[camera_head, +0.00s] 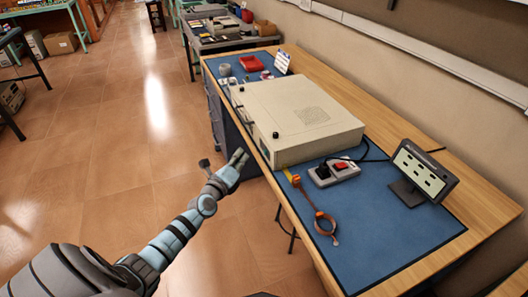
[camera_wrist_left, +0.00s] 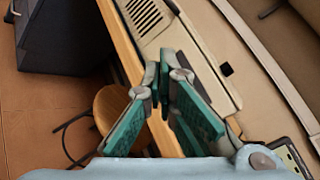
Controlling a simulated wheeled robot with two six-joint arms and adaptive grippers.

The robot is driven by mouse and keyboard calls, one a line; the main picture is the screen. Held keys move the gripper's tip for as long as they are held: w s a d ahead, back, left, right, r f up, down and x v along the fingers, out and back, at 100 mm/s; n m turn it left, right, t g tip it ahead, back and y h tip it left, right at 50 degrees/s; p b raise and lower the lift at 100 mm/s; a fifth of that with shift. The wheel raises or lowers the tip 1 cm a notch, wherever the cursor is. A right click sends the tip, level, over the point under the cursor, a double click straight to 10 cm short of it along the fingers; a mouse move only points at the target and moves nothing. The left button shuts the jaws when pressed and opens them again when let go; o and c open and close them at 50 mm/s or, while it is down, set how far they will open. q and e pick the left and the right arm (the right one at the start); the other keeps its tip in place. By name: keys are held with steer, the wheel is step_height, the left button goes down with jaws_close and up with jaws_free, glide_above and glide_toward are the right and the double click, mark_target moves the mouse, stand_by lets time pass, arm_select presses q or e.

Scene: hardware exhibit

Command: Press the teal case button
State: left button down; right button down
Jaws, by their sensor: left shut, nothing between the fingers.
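A beige computer case (camera_head: 305,115) lies flat on the blue mat (camera_head: 395,245) of the bench. Its front side, facing the bench's left edge, is seen at a steep angle, and I cannot make out a teal button on it. The case also fills the upper middle of the left wrist view (camera_wrist_left: 195,40), with a vent grille. My left gripper (camera_head: 241,157) is shut and empty, just off the bench edge to the left of the case's near front corner. In the left wrist view, its teal-padded fingers (camera_wrist_left: 158,78) meet at the tips. My right gripper is not in view.
A power strip (camera_head: 334,172) with a red switch, an orange strap (camera_head: 318,212) and a small display (camera_head: 424,172) stand near the case. A red tray (camera_head: 251,63) lies beyond it. A round stool (camera_wrist_left: 112,105) is below the bench edge. The floor left is open.

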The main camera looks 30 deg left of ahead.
mark_target(262, 144)
arm_select(q)
steer(key=shift+w+d, duration=0.6)
steer(key=shift+w, duration=0.25)
steer(key=shift+w+d, duration=0.55)
steer(key=shift+w, duration=0.25)
steer(key=shift+w+d, duration=0.25)
steer(key=shift+w, duration=0.05)
steer(key=shift+w+d, duration=0.25)
steer(key=shift+w, duration=0.1)
stand_by(0.9)
steer(key=shift+s+a, duration=0.5)
steer(key=shift+s, duration=0.2)
steer(key=shift+s+a, duration=0.75)
steer(key=shift+s, duration=0.3)
steer(key=shift+s+a, duration=0.7)
steer(key=shift+s, duration=0.3)
